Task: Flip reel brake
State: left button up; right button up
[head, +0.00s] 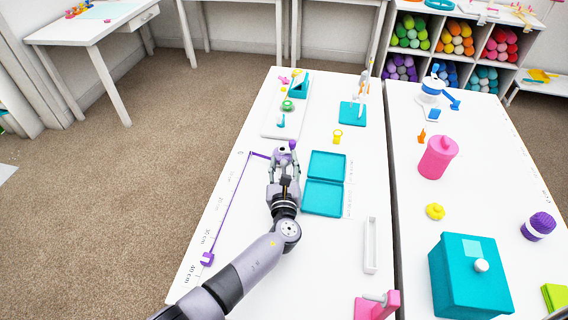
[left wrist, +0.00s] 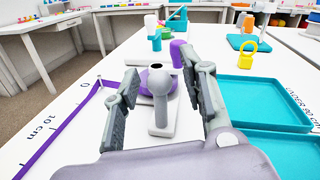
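A small device (left wrist: 162,125) with a white base, a pale grey upright lever with a round, holed top, and a purple round part behind it stands in front of my left gripper. It looks like the reel, and the lever may be its brake. A purple knob (left wrist: 180,52) rises behind it; the knob also shows in the head view (head: 293,145). My left gripper (left wrist: 168,70) is open, one finger on each side of the lever, with visible gaps. In the head view the left gripper (head: 284,160) largely covers the device. My right gripper is not in view.
Teal trays (head: 323,198) lie right of my left gripper. A purple measuring strip (head: 230,205) lies left of it. A white board (head: 268,125) with small parts and a yellow padlock (head: 337,135) are beyond. The second table (head: 410,200) holds a pink canister (head: 438,158) and a teal box (head: 468,285).

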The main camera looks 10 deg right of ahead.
pick_arm(q)
grip_shut()
dwell(0.5)
